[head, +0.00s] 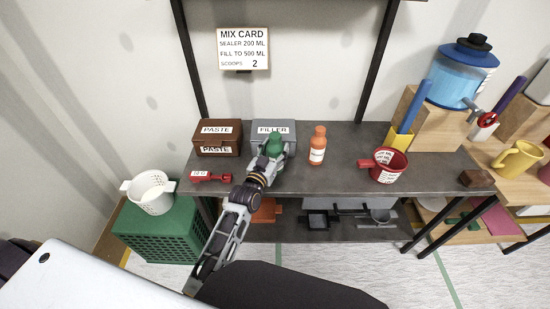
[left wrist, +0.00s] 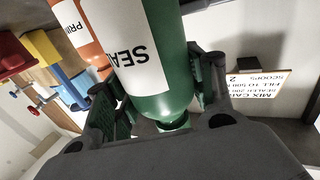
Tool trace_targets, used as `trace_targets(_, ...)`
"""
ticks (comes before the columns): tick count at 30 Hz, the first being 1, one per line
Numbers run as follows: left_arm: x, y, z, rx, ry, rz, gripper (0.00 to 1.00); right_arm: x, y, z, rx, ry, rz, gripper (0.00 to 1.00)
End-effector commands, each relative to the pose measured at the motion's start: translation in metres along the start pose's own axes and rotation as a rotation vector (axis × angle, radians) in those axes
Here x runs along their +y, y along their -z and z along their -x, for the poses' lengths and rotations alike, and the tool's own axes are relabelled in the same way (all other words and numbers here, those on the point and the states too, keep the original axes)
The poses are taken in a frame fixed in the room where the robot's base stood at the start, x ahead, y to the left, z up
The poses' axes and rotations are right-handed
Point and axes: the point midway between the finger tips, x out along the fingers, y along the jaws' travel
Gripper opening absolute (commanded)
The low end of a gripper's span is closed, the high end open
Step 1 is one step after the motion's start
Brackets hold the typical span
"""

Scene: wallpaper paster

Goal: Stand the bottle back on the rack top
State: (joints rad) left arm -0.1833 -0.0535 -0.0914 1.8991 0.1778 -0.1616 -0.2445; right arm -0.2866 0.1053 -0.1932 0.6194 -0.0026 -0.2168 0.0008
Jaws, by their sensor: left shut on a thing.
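A green bottle (head: 273,145) with a white label is held by my left gripper (head: 263,162) over the rack top (head: 345,180), in front of the grey FILLER box. In the left wrist view, the green bottle (left wrist: 150,55) shows its label with the letters "SEA". The fingers of the left gripper (left wrist: 165,95) are on both sides of it. The bottle's base is hidden, so I cannot tell whether it touches the rack top. An orange bottle (head: 317,146) stands upright to its right. My right gripper is not in view.
A brown PASTE box (head: 218,140) and the FILLER box (head: 286,128) stand at the back. A red scoop (head: 209,176) lies at the left; a red measuring cup (head: 388,165) stands at the right. The rack top between the orange bottle and the cup is fairly clear.

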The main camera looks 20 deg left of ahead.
Motion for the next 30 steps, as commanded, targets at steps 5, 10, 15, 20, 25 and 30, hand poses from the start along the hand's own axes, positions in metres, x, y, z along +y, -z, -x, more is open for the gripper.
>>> trace_targets(5,0.0,-0.001,0.0,0.002,0.0,0.0,0.16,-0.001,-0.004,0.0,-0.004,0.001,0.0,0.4)
trace_targets(10,0.0,-0.016,0.0,0.001,0.0,-0.002,0.16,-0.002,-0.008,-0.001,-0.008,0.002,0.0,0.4)
trace_targets(15,0.0,-0.032,0.0,0.002,0.0,-0.002,0.16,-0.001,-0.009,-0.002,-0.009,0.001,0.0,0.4)
trace_targets(20,0.0,-0.036,0.0,0.004,0.001,-0.001,0.16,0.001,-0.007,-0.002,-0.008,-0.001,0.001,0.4)
trace_targets(25,0.0,-0.035,0.0,0.004,0.001,-0.001,0.16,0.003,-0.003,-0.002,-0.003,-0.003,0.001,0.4)
trace_targets(30,0.0,-0.038,0.0,0.003,0.001,-0.001,0.16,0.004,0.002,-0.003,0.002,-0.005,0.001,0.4)
